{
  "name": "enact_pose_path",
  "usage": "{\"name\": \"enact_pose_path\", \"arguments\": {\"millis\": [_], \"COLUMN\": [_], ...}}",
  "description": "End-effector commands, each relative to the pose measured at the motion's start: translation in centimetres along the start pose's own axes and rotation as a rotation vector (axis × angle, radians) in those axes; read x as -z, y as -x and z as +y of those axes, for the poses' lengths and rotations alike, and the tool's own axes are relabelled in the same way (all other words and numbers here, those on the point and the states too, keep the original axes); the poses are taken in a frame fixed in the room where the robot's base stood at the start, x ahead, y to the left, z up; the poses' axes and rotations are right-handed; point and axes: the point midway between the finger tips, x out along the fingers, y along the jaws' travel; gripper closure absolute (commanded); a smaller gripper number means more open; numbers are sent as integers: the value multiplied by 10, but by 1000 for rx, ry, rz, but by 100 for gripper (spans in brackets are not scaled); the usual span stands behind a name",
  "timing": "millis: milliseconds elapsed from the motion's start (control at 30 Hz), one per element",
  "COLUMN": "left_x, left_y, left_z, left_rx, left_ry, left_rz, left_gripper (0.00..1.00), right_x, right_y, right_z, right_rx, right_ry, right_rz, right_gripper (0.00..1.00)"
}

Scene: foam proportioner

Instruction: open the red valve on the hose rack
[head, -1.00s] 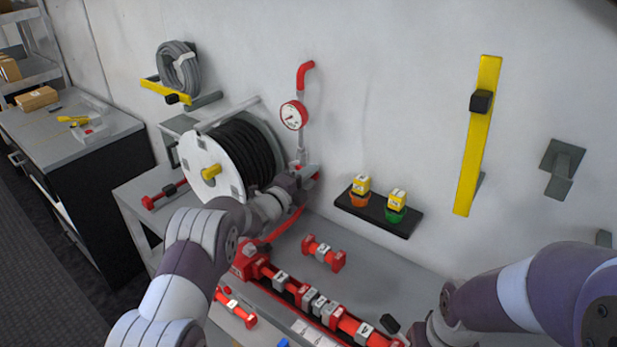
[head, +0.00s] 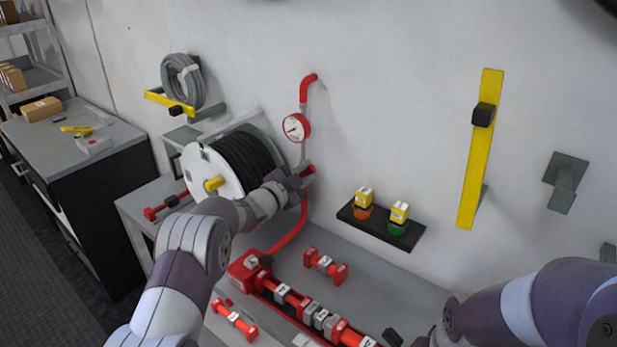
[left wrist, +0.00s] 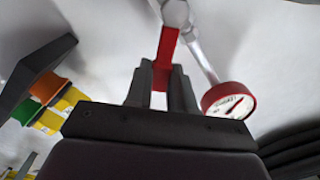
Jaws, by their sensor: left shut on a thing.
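The red valve handle (head: 308,171) is on the pipe below the round gauge at the wall. In the left wrist view the red handle (left wrist: 165,50) runs from a grey pipe joint down between my two dark fingers. My left gripper (head: 298,180) is shut on this handle. It also shows in the left wrist view (left wrist: 162,85), with a finger on each side of the handle. The valve body is largely hidden behind the gripper in the head view. My right gripper is at the bottom edge, mostly cut off, and its jaws cannot be made out.
The red-rimmed gauge (head: 296,127) is just above the left gripper. The hose reel (head: 215,170) stands close to its left. A black shelf (head: 381,226) with orange and green yellow-topped items is to the right. A red manifold (head: 300,298) lies on the bench below.

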Motion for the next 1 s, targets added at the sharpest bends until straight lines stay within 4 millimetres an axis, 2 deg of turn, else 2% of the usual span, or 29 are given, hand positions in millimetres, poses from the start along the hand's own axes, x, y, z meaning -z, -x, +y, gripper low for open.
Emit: {"name": "enact_pose_path", "arguments": {"millis": [500, 1000], "left_x": [-6, -10], "left_y": [0, 0], "left_z": [-30, -37], "left_rx": [-1, 0], "left_ry": [479, 776], "left_rz": [-3, -2], "left_gripper": [100, 100], "right_x": [4, 5], "right_y": [30, 44], "right_z": [0, 0], "right_rx": [0, 0], "right_ry": [0, 0], "right_rz": [0, 0], "right_gripper": [100, 100]}}
